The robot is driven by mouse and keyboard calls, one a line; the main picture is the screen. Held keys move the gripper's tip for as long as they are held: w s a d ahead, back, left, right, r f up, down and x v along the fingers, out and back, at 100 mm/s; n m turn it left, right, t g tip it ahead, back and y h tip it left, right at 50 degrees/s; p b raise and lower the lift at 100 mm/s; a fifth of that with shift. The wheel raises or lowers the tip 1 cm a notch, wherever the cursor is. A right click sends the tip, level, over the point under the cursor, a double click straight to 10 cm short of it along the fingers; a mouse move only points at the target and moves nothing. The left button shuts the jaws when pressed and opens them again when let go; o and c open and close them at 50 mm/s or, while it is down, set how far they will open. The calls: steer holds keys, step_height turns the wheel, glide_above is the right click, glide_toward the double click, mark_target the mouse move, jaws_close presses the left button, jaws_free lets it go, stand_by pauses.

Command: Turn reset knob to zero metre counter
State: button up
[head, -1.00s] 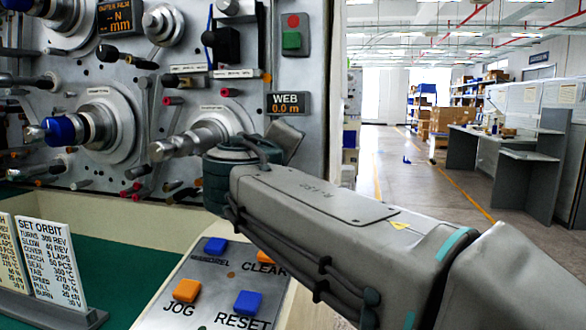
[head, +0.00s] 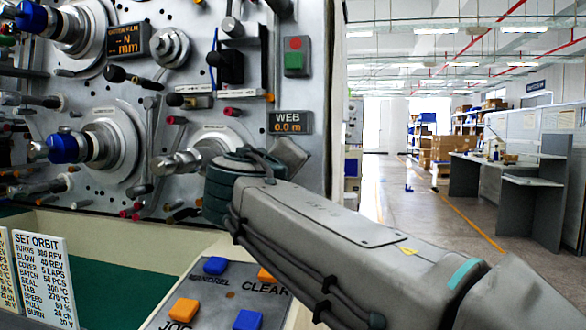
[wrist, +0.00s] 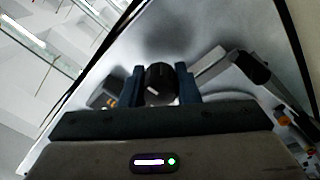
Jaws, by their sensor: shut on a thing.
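A dark round knob (wrist: 160,82) with a pale mark on its edge sits between the two blue fingers of my gripper (wrist: 160,92) in the wrist view. The fingers are shut on it from both sides. In the head view my arm's wrist hides the knob and the fingers. The metre counter (head: 290,122), a small dark display labelled WEB, reads 0.0 m on the panel just above my wrist.
The grey machine panel (head: 90,95) carries spindles, levers and a blue-tipped shaft (head: 62,149). A console with orange and blue buttons (head: 215,265) lies below my arm. A sign board (head: 45,270) stands at lower left. Open floor (head: 420,230) lies to the right.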

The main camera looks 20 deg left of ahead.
steer(key=n+p, duration=0.3)
steer(key=n, duration=0.2)
steer(key=shift+r+n, duration=0.15)
steer(key=shift+n, duration=0.15)
steer(key=shift+n+p, duration=0.6)
steer(key=shift+n, duration=0.6)
steer(key=shift+n+p, duration=0.65)
steer(key=shift+n, duration=0.05)
steer(key=n+p, duration=0.4)
steer(key=n, duration=0.1)
steer(key=shift+n, duration=0.3)
steer(key=shift+f+n+p, duration=0.2)
steer(key=shift+n+p, duration=0.4)
steer(key=shift+n, duration=0.4)
steer(key=o, duration=0.9)
steer(key=shift+c, duration=0.2)
steer(key=s+b, duration=0.1)
steer(key=s, duration=0.6)
steer(key=shift+d+b, duration=0.3)
steer(key=shift+d, duration=0.1)
